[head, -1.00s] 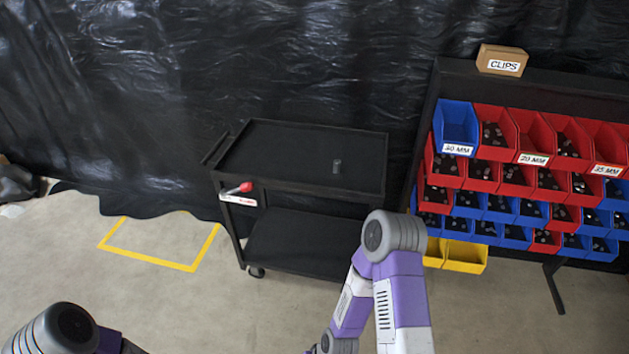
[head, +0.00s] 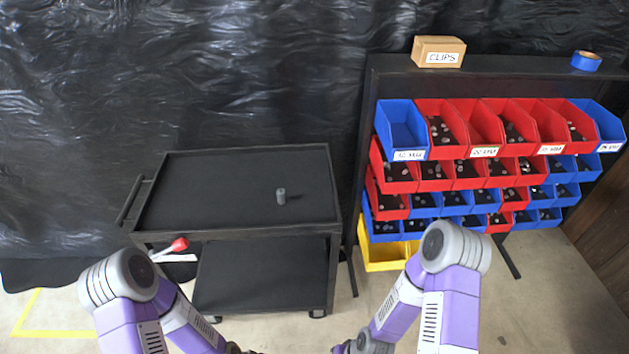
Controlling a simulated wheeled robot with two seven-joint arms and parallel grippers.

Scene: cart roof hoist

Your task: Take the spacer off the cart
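The spacer (head: 281,196) is a small dark grey cylinder standing upright on the top tray of the cart, right of its middle. The cart (head: 200,235) is black, with a top tray, a lower shelf and a push handle at its left end. A lever with a red knob (head: 180,244) sticks out at its front left. Both my arms show in front of the cart, with their elbows raised at lower left and lower right. Neither gripper can be made out; the forearms run down to the bottom edge.
A rack of red and blue bins (head: 467,140) stands right of the cart, with yellow bins (head: 384,256) low down. A CLIPS box (head: 438,51) and blue tape (head: 586,61) sit on top. Black plastic sheeting hangs behind. Yellow floor tape (head: 62,333) lies at lower left.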

